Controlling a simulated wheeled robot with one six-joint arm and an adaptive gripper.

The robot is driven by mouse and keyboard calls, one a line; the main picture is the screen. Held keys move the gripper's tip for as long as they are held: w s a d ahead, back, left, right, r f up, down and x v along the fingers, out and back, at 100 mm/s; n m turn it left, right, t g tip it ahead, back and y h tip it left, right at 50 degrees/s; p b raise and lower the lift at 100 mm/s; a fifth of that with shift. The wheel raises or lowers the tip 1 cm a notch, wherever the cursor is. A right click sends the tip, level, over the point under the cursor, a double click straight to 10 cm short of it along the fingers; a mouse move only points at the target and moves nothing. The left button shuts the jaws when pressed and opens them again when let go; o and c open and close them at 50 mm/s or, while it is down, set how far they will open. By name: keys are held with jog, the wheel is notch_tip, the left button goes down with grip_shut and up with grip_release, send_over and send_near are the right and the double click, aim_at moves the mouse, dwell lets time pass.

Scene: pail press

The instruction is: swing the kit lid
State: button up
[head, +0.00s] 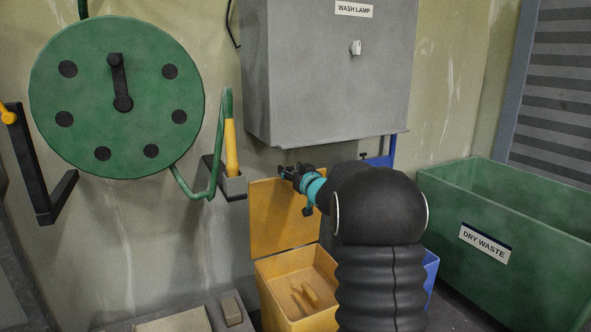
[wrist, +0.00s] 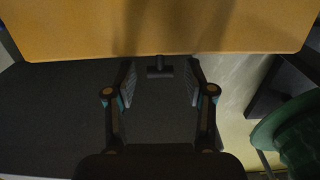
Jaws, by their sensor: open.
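The kit is an orange-yellow box (head: 265,292) with an open top and some small pieces inside. Its lid (head: 285,228) stands upright at the back of the box. My gripper (head: 297,189) is at the lid's upper right, pointing left. In the wrist view, the lid (wrist: 160,25) fills the top of the picture. A small dark T-shaped handle (wrist: 160,71) shows at the lid's edge. My gripper (wrist: 160,83) is open, with one finger on each side of the handle and gaps between. My arm hides the box's right part in the head view.
A grey cabinet labelled WASH LAMP (head: 325,80) hangs above the box. A green DRY WASTE bin (head: 500,250) stands at right and a blue container (head: 431,275) is behind my arm.

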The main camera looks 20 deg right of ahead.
jog(key=shift+w, duration=0.2)
grip_shut()
jog(key=w+p, duration=0.2)
jog(key=w, duration=0.4)
jog(key=shift+w+r+p, duration=0.25)
jog(key=shift+w+p, duration=0.05)
jog(key=shift+w, duration=0.1)
grip_release()
jog(key=shift+d, duration=0.1)
jog(key=shift+a, duration=0.2)
